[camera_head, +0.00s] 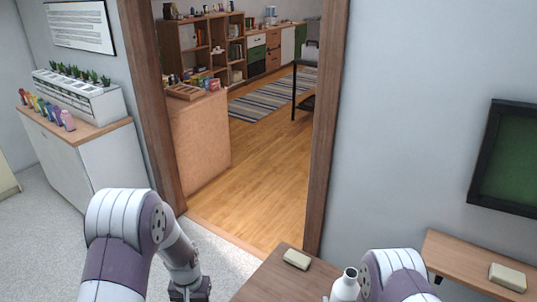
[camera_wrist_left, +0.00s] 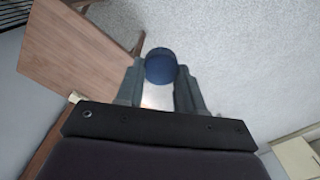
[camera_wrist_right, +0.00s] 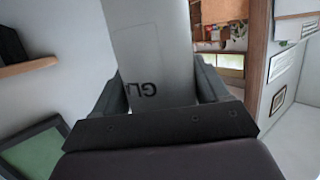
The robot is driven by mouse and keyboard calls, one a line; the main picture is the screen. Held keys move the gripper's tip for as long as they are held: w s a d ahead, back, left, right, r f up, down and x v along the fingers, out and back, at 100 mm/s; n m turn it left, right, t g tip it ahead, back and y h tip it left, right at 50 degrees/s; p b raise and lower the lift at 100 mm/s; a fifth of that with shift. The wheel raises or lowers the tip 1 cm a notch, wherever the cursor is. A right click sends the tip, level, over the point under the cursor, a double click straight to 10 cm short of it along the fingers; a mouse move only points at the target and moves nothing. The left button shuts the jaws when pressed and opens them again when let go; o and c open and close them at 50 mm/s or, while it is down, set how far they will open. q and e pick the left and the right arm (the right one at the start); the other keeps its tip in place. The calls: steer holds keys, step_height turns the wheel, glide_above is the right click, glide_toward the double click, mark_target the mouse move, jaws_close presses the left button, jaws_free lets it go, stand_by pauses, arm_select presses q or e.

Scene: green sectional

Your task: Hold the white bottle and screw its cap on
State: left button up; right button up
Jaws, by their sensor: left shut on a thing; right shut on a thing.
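The white bottle (camera_head: 344,287) shows at the bottom edge of the head view, its neck upright and bare, beside my right arm. In the right wrist view the bottle (camera_wrist_right: 153,45), with dark letters on its side, is between the fingers of my right gripper (camera_wrist_right: 165,88), which is shut on it. A dark blue round cap (camera_wrist_left: 160,66) is held between the fingertips of my left gripper (camera_wrist_left: 160,78). In the head view my left gripper (camera_head: 190,291) is left of the table and well apart from the bottle; the cap is not visible there.
A brown wooden table (camera_head: 268,283) with a pale block (camera_head: 296,259) is at the bottom centre. A wall shelf (camera_head: 470,262) with another pale block (camera_head: 507,277) is at right. A doorway stands ahead, a white cabinet (camera_head: 85,160) at left. Carpet beside the table is clear.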

stand_by(0.4)
steer(key=a+n+g+y, duration=0.1)
steer(key=a+n+y, duration=0.1)
steer(key=a, duration=0.3)
steer(key=s+a+n+g+y, duration=0.1)
steer(key=a+n+y, duration=0.2)
steer(key=a+y, duration=0.1)
steer(key=a+n+g+y, duration=0.1)
steer(key=a+n+y, duration=0.2)
steer(key=a, duration=0.2)
steer(key=shift+s+a, duration=0.4)
